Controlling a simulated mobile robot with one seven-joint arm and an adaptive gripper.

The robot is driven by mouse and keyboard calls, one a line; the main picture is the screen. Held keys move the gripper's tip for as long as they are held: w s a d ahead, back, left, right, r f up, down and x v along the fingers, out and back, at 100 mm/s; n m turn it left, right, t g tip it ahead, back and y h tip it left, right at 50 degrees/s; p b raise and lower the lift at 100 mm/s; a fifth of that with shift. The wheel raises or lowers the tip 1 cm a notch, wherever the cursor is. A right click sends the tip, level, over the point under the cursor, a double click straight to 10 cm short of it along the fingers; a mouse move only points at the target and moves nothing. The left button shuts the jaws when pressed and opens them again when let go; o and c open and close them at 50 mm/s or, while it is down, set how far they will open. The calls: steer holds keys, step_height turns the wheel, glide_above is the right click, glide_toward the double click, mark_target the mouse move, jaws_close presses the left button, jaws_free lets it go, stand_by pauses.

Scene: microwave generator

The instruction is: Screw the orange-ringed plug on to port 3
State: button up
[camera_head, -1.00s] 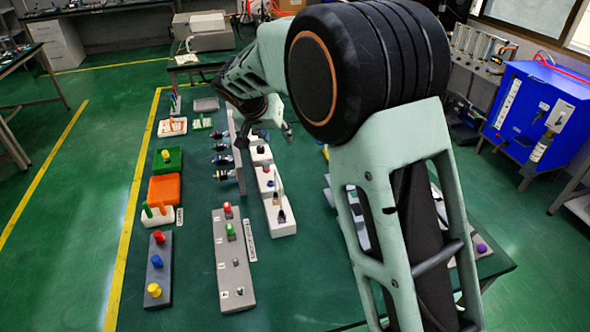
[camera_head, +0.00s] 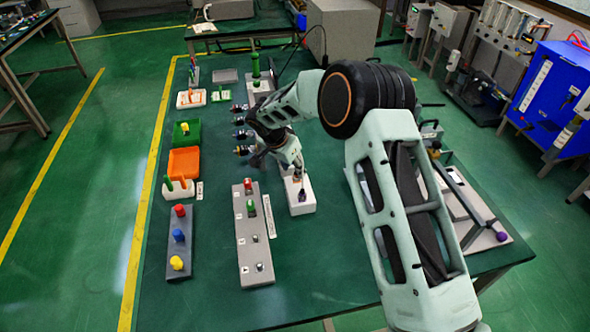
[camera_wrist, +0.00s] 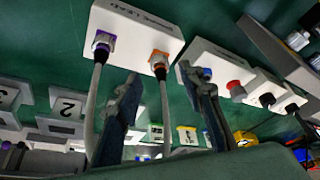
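The orange-ringed plug (camera_wrist: 159,58) stands in a white block (camera_wrist: 135,20) marked with a label ending in LEAD, its cable running between my fingers. A purple-ringed plug (camera_wrist: 102,43) stands in the same block. My gripper (camera_wrist: 160,75) is open, with one finger on each side of the orange-ringed plug in the picture; I see no contact. In the head view, my gripper (camera_head: 294,168) is over the white block (camera_head: 302,208), and the orange-ringed plug is partly hidden. The grey port strip (camera_head: 250,222) lies to the left; the bare metal post (camera_head: 257,239) appears to be port 3.
The port strip also carries a red cap (camera_head: 248,184) and a green cap (camera_head: 251,207). Another white block (camera_wrist: 215,60) with blue, red and black plugs is close to my right finger.

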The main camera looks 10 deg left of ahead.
mark_target(297, 177)
steer(key=shift+x, duration=1.4)
jaws_close()
